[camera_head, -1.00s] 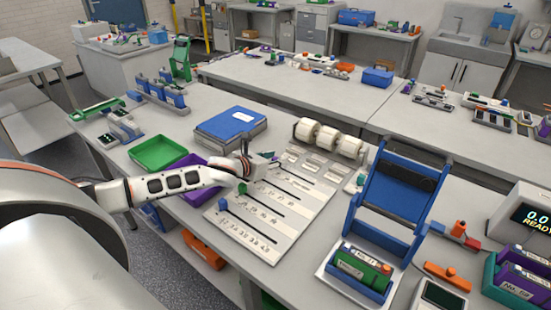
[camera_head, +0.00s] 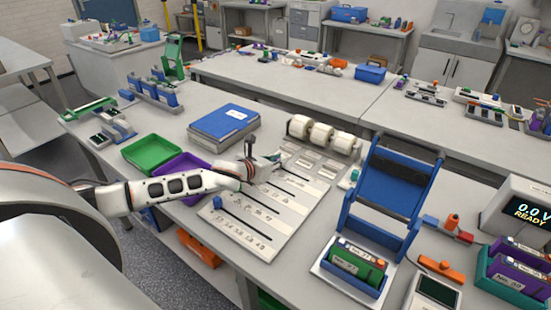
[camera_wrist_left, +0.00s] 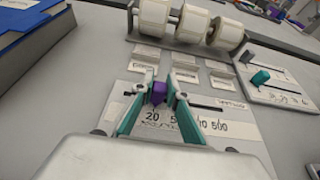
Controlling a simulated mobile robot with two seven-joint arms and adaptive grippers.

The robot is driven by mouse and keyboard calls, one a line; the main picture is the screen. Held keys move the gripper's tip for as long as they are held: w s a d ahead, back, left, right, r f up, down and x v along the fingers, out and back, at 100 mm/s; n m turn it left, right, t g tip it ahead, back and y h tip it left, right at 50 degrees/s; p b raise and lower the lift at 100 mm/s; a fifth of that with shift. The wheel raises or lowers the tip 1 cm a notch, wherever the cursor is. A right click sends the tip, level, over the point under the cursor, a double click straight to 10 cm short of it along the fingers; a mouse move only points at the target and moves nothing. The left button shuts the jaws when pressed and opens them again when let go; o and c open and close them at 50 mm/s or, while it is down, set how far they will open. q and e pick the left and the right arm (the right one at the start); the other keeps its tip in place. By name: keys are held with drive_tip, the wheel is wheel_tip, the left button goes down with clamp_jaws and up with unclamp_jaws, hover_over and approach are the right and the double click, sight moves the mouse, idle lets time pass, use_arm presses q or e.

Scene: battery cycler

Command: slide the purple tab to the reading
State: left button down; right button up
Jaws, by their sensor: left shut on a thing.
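The purple tab (camera_wrist_left: 158,93) stands in the top slot of the slider board, between the teal fingers of my left gripper (camera_wrist_left: 158,100), which is shut on it. In the left wrist view it is above the printed scale near 20, with 500 farther right. The slider board (camera_head: 258,243) has several slots; a blue tab (camera_head: 217,201) sits at the left of the lowest. In the head view my left gripper (camera_head: 281,158) is over the board's far part and the purple tab is hidden. My right gripper is not in view.
Three white label rolls (camera_head: 321,134) stand behind the board. A blue binder (camera_head: 225,120), a green tray (camera_head: 153,153) and a purple tray (camera_head: 183,166) are to the left. A blue-framed battery fixture (camera_head: 395,185) stands to the right. A display (camera_head: 530,213) reads "READY".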

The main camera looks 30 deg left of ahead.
use_arm(q)
drive_tip(key=c, duration=2)
unclamp_jaws()
drive_tip(key=shift+a, duration=0.15)
drive_tip(key=shift+o, duration=0.2)
drive_tip(key=shift+s, duration=0.15)
drive_tip(key=v, duration=1.1)
drive_tip(key=shift+s+r, duration=0.15)
drive_tip(key=shift+s, duration=0.2)
drive_tip(key=shift+s, duration=0.1)
